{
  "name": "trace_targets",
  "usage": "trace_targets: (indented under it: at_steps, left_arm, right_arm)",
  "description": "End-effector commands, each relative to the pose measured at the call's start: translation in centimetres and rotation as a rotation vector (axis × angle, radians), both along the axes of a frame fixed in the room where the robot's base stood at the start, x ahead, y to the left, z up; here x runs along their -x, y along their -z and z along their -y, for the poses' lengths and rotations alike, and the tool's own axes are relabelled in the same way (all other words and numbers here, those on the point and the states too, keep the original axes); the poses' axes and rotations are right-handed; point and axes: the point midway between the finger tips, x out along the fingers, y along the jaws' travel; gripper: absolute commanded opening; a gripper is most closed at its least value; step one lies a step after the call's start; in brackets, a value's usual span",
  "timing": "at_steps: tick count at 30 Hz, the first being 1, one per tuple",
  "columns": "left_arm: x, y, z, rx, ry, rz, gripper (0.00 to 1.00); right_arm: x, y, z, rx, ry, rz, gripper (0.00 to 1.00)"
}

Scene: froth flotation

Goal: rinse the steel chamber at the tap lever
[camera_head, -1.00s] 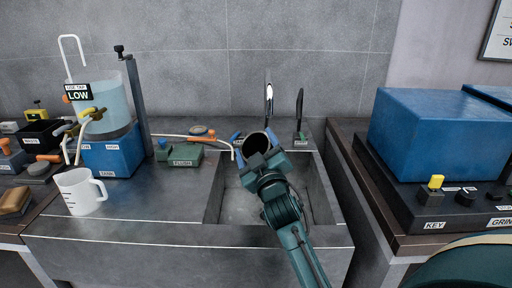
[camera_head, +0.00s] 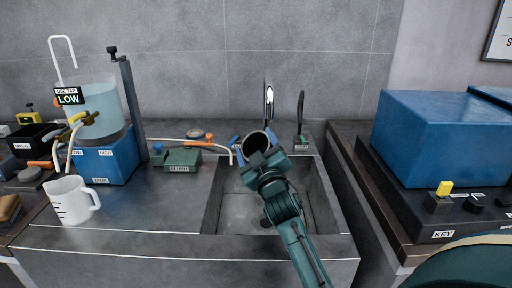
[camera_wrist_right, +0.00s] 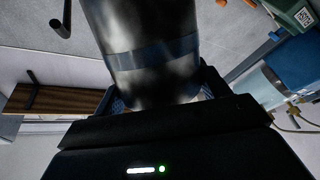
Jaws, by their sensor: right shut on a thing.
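The steel chamber (camera_head: 255,143) is a dark, open-topped metal cylinder, tilted with its mouth showing. My right gripper (camera_head: 264,157) is shut on it and holds it over the back part of the sink, below and in front of the chrome tap spout (camera_head: 268,103). In the right wrist view the chamber (camera_wrist_right: 145,35) is shiny with a bluish band and sits between the jaws. The black tap lever (camera_head: 300,108) stands upright to the right of the spout, apart from the gripper. No water stream is visible. My left gripper is out of view.
The sink basin (camera_head: 237,212) is empty below the chamber. On its left are a green flush box (camera_head: 183,159), a hose, a white jug (camera_head: 68,202) and a blue-based tank (camera_head: 112,165). A blue machine (camera_head: 435,130) stands on the right counter.

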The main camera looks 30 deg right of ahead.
Motion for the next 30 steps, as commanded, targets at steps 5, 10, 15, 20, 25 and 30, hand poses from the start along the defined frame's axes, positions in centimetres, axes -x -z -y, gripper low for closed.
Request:
trace_targets:
  at_steps: [5,10,15,20,25,30]
  left_arm:
    - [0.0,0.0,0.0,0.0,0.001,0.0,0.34]
    - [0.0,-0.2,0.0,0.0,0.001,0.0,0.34]
    - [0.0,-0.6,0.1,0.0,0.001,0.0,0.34]
    - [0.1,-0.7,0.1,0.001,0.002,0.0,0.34]
    - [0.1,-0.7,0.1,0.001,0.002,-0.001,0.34]
    - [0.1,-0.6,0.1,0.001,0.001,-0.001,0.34]
  right_arm:
    - [0.0,-0.4,0.0,0.003,-0.001,0.009,0.26]
    - [0.2,-0.4,0.2,0.004,0.0,0.008,0.26]
    - [0.5,-0.5,0.7,0.005,-0.001,0.008,0.26]
    - [0.6,-0.4,1.0,0.003,-0.001,0.008,0.26]
    - [0.7,-0.4,1.0,0.003,-0.001,0.008,0.26]
    - [0.5,-0.4,0.8,0.004,-0.001,0.01,0.26]
